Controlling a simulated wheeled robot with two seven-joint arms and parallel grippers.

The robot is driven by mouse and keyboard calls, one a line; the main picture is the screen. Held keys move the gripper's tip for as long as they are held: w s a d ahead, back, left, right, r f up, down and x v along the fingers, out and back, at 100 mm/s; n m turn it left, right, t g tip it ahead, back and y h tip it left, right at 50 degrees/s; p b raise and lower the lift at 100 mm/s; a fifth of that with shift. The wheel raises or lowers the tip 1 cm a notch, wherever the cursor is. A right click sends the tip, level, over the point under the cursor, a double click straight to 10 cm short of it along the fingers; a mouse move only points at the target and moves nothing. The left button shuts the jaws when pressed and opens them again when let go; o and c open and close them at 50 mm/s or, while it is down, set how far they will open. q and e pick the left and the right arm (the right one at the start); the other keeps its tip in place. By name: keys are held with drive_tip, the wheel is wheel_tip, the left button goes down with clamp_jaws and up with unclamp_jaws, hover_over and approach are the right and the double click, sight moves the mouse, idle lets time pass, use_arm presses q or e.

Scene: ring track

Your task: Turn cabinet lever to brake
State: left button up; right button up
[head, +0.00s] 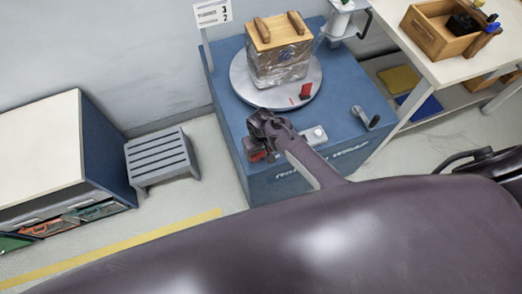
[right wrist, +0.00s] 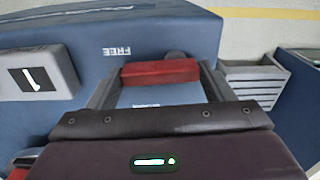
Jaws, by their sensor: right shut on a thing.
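The blue cabinet (head: 225,85) stands at the centre of the head view. Its lever has a red grip (head: 257,156), low on the front left of the top. My right gripper (head: 262,146) reaches down over it and partly hides it. In the right wrist view the red lever grip (right wrist: 160,71) lies crosswise between the two fingers, and the right gripper (right wrist: 158,80) is shut on it. A FREE label (right wrist: 117,50) shows upside down beside the grip. A second label (right wrist: 146,105) between the fingers is too small to read. My left gripper is not in view.
A wrapped box (head: 280,66) with a wooden lid sits on the round turntable (head: 246,88). A grey step stool (head: 160,158) stands left, a table (head: 432,72) right.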

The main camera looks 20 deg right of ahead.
drive_tip(key=n, duration=0.1)
drive_tip(key=n+p, duration=0.1)
drive_tip(key=n, duration=0.1)
drive_tip(key=shift+w+r+n, duration=0.1)
drive_tip(key=shift+w+n, duration=0.2)
drive_tip(key=n, duration=0.2)
drive_tip(key=n+p, duration=0.1)
drive_tip(key=n, duration=0.1)
drive_tip(key=shift+w+a+n, duration=0.2)
drive_tip(key=shift+w+n, duration=0.1)
drive_tip(key=shift+w, duration=0.05)
drive_tip(key=n, duration=0.4)
drive_tip(key=shift+w+a+n, duration=0.2)
drive_tip(key=shift+a+n, duration=0.1)
drive_tip(key=shift+a+n+b, duration=0.2)
drive_tip(key=shift+n+b, duration=0.1)
drive_tip(key=shift+n, duration=0.8)
drive_tip(key=shift+a+n+b, duration=0.2)
drive_tip(key=shift+n+b, duration=0.05)
drive_tip(key=shift+n, duration=0.85)
drive_tip(key=o, duration=1)
